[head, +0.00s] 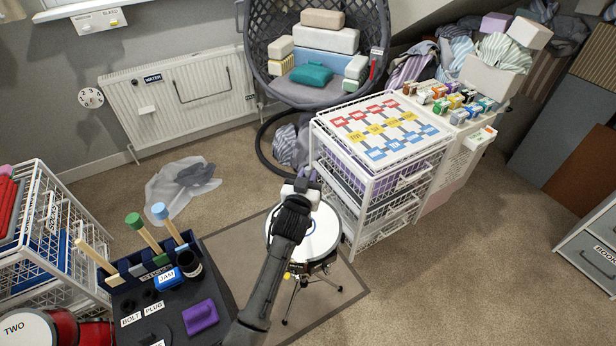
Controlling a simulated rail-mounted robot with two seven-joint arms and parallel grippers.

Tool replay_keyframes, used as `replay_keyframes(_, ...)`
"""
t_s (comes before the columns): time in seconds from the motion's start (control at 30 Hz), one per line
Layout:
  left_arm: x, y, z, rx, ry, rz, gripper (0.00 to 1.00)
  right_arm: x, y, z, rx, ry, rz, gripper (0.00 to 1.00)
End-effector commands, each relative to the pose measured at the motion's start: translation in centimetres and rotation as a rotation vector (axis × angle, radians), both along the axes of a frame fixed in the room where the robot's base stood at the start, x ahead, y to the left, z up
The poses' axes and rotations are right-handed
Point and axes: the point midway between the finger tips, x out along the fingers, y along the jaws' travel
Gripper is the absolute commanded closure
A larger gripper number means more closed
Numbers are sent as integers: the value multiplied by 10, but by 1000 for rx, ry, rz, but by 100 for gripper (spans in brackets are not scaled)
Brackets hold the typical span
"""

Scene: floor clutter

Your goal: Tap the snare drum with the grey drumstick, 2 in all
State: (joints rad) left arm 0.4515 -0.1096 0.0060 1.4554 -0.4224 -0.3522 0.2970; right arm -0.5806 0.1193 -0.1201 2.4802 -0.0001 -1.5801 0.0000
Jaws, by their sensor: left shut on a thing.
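The snare drum (320,238) stands upright on a thin metal stand on a mat, its round white head facing up. My left gripper (301,189) is over the drum's far edge, and its dark arm covers the left part of the head. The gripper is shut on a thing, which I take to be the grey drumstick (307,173). Only a small grey piece shows beyond the pale fingers; the rest is hidden. I cannot tell whether it touches the drum. My right gripper is not in view.
A dark rack (135,310) with upright green-topped (134,220) and blue-topped (160,211) sticks stands left of the drum. A white wire drawer unit (385,190) stands close on the right. A red drum (65,328) is at bottom left. Carpet is clear at lower right.

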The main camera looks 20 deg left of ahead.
Motion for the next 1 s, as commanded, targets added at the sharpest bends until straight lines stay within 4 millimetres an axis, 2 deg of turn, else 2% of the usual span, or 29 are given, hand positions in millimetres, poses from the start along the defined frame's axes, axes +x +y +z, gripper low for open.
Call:
replay_keyframes(0.4, 0, 0, -37, 0, 1, 1, 100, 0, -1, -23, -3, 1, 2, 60)
replay_keyframes(0.77, 0, 0, -34, 0, -1, 0, 100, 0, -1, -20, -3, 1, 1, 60)
replay_keyframes(1.0, 0, 0, -16, -1, -1, 0, 100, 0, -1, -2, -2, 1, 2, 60)
